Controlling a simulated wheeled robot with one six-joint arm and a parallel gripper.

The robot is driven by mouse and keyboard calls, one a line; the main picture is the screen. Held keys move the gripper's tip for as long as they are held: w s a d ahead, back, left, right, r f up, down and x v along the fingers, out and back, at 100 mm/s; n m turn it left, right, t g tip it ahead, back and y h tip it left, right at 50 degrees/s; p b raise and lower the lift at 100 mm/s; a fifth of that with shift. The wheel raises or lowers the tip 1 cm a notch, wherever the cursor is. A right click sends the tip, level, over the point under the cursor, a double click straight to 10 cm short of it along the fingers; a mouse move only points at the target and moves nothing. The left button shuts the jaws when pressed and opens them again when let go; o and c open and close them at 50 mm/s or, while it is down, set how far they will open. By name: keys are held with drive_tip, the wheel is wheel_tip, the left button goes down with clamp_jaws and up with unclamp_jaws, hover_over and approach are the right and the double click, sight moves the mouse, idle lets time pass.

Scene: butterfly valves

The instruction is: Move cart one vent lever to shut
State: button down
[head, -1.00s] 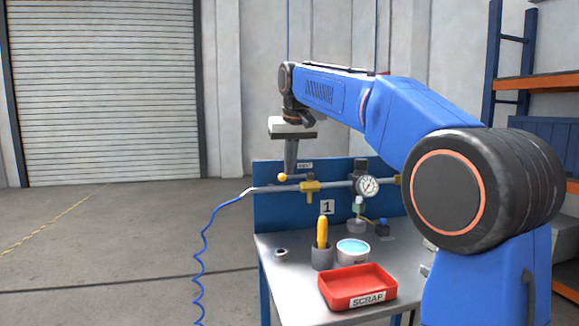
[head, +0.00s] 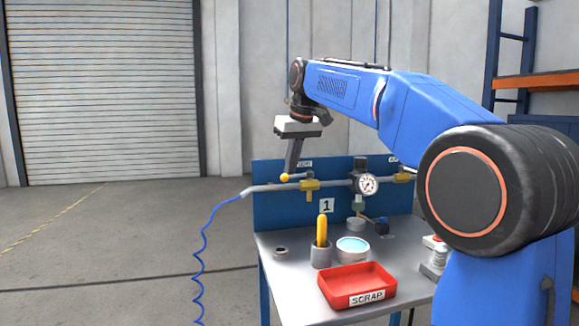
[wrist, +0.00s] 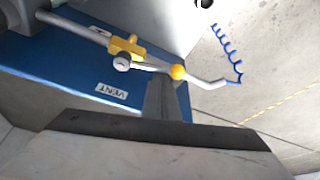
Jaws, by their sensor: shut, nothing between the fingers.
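Cart one (head: 285,247) has a blue back panel with a "1" plate and a pipe. The vent valve (head: 310,187) is a yellow body on that pipe. Its lever points left, roughly along the pipe, and ends in a yellow ball knob (head: 285,178). In the wrist view the lever (wrist: 150,67) runs from the valve to the knob (wrist: 178,72), beside the VENT label (wrist: 111,92). My gripper (head: 289,173) is shut and empty, pointing down and tilted, its tips right by the knob. It also shows in the wrist view (wrist: 166,82). I cannot tell whether they touch.
A pressure gauge (head: 367,184) and a second yellow valve (head: 403,176) sit further right on the pipe. The bench holds a red SCRAP tray (head: 357,286), a grey cup (head: 321,255) and a tub (head: 352,250). A blue coiled hose (head: 204,255) hangs at left, with open floor beyond.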

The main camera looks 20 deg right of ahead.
drive_tip(key=s+d+n+g+y, duration=0.1)
drive_tip(key=s+d+n+y, duration=0.1)
drive_tip(key=s+d+n, duration=0.3)
drive_tip(key=shift+n, duration=1.1)
drive_tip(key=shift+s+d, duration=0.1)
drive_tip(key=shift+d, duration=0.05)
idle(0.4)
